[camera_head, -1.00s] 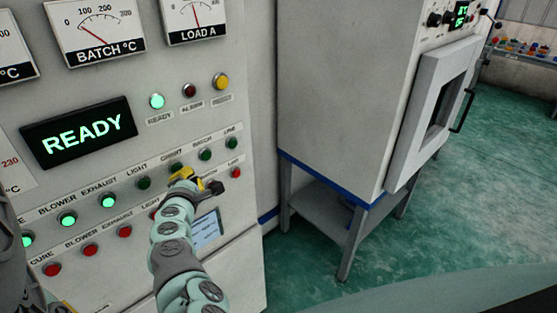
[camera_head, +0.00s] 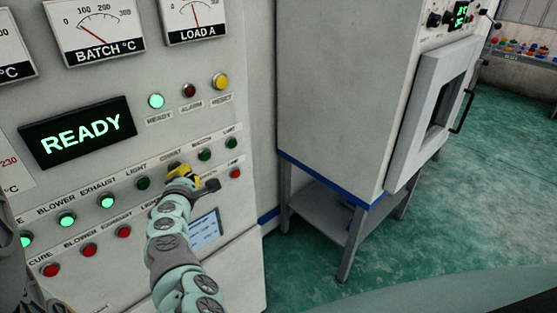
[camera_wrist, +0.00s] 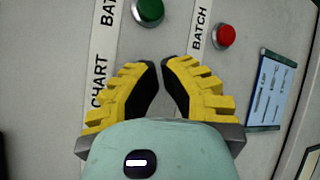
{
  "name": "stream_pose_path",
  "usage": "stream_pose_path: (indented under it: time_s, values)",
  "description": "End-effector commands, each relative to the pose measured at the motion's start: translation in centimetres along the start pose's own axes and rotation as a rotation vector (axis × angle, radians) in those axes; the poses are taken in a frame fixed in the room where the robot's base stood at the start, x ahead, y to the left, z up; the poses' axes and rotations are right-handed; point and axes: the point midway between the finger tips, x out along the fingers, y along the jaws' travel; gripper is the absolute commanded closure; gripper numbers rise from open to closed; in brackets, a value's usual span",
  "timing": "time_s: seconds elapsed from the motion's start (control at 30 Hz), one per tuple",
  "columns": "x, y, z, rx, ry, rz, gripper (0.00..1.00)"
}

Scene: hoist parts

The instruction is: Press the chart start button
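The chart start button belongs to the upper row of green buttons on the panel. It is hidden behind my gripper (camera_head: 178,169) in the head view. In the wrist view the CHART label (camera_wrist: 98,82) shows left of my fingers, and the button is covered there too. My gripper (camera_wrist: 161,64) has its yellow fingers drawn together at the tips, with nothing seen between them. The tips are at or very near the panel; contact cannot be told. The batch start button (camera_wrist: 149,11), green, shows beyond the fingertips and also in the head view (camera_head: 204,155).
The light start button (camera_head: 143,183) is left of my gripper. A lower row of red buttons includes the batch one (camera_wrist: 225,36). The display (camera_head: 80,134) reads READY. A cabinet oven (camera_head: 345,90) stands right.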

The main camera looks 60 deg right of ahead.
Motion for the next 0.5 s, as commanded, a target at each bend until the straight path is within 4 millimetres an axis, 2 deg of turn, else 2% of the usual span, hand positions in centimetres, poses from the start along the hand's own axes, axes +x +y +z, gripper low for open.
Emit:
stream_pose_path:
  time_s: [0.5]
  values:
    - [0.45,0.34,-0.39,-0.001,0.003,0.002,1.0]
